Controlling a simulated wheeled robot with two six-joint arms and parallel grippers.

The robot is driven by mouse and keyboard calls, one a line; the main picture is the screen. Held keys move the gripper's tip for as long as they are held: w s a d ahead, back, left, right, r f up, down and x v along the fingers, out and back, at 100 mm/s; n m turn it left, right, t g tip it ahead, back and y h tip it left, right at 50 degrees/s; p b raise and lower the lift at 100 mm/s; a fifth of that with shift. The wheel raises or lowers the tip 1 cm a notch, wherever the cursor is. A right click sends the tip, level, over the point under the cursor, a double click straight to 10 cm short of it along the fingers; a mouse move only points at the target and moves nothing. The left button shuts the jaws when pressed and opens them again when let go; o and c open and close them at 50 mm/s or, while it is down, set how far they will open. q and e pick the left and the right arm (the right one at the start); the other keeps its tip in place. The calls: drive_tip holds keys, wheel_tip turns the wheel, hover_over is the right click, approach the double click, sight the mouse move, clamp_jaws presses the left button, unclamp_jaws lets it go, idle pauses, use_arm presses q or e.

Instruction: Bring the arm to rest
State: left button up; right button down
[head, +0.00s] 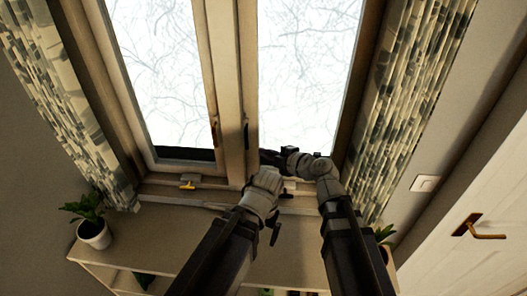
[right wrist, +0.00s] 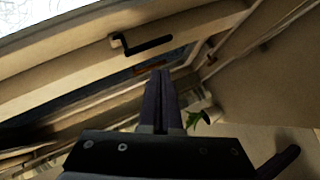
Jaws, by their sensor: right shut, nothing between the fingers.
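My right arm reaches up from the bottom of the head view and bends left at the wrist. Its gripper (head: 268,157) is in front of the lower window frame. In the right wrist view the two dark fingers (right wrist: 161,98) lie together with nothing between them. My left arm also comes up from the bottom, its pale wrist (head: 262,195) close to the left of my right wrist. The left fingers cannot be made out clearly, so their opening does not show.
The window (head: 230,90) has a dark handle (head: 246,133), seen near the fingers in the right wrist view (right wrist: 145,45). Below is a shelf (head: 165,225) with a potted plant (head: 93,232) at left. Curtains (head: 418,85) flank it; a door handle (head: 478,230) is at right.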

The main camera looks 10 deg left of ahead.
drive_tip(key=shift+f, duration=0.1)
drive_tip(key=s+d+f+m+g+h, duration=0.45)
drive_tip(key=s+d+f+m, duration=0.2)
drive_tip(key=d+m, duration=0.45)
drive_tip(key=s+d+f+m+g+h, duration=0.4)
drive_tip(key=s+d+f+m+h, duration=0.3)
drive_tip(key=d+m, duration=0.45)
drive_tip(key=s+a+f+n+b, duration=0.2)
drive_tip(key=s+a+f+b, duration=0.3)
drive_tip(key=a+f+b, duration=0.3)
drive_tip(key=a+f+g, duration=0.1)
drive_tip(key=a, duration=0.1)
drive_tip(key=shift+s+a+f+n+b, duration=0.3)
drive_tip(key=shift+a+n+b, duration=0.05)
drive_tip(key=shift+b, duration=0.05)
